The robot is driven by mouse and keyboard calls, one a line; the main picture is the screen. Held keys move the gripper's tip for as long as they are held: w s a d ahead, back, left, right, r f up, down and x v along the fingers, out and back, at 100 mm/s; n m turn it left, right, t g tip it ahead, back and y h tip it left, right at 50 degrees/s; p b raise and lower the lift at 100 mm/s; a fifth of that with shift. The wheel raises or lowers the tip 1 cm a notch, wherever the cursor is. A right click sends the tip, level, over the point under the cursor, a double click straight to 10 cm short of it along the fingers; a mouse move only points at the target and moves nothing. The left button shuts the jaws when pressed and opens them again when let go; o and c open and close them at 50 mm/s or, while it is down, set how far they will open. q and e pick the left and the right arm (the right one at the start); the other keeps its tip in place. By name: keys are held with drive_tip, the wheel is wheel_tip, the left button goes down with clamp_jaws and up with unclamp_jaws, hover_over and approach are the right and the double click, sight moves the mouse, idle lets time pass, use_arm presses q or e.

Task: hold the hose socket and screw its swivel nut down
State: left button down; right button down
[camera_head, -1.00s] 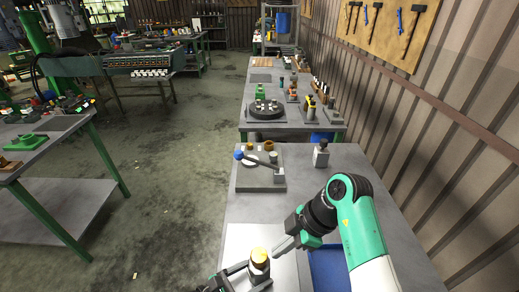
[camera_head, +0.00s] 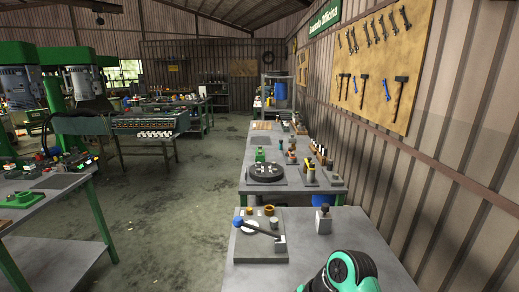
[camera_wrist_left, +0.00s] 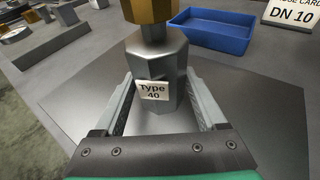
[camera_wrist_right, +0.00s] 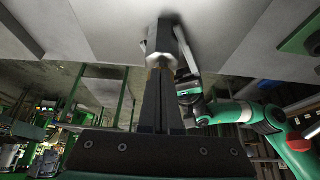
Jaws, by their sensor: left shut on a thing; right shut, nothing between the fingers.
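The hose socket (camera_wrist_left: 160,65), a grey hexagonal body with a "Type 40" label, stands between the fingers of my left gripper (camera_wrist_left: 160,88), which is shut on it. The brass swivel nut (camera_wrist_left: 150,10) sits above it at the top edge of the left wrist view. In the right wrist view the grey socket body (camera_wrist_right: 163,38) shows beyond my right gripper (camera_wrist_right: 160,75), with a bit of brass at the fingertips. My right gripper is shut and empty, its tips close to the nut; I cannot tell whether they touch. Both grippers are outside the head view.
A blue tray (camera_wrist_left: 215,32) lies behind the socket, beside a "DN 10" card (camera_wrist_left: 292,14). In the head view a grey plate (camera_head: 255,250) with a blue-knobbed lever and a small block (camera_head: 323,222) stand on the bench. Bare bench lies between them.

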drive_tip(key=shift+s+a, duration=0.2)
drive_tip(key=shift+s, duration=0.15)
idle(0.6)
drive_tip(key=shift+d, duration=0.15)
wheel_tip(320, 180, up, 6)
drive_tip(key=shift+d, duration=0.3)
idle(0.3)
drive_tip(key=shift+w+r, duration=0.1)
wheel_tip(320, 180, down, 6)
drive_tip(key=shift+w, duration=0.25)
idle(0.6)
drive_tip(key=shift+a, duration=0.35)
idle(0.6)
drive_tip(key=shift+s, duration=0.3)
idle(0.4)
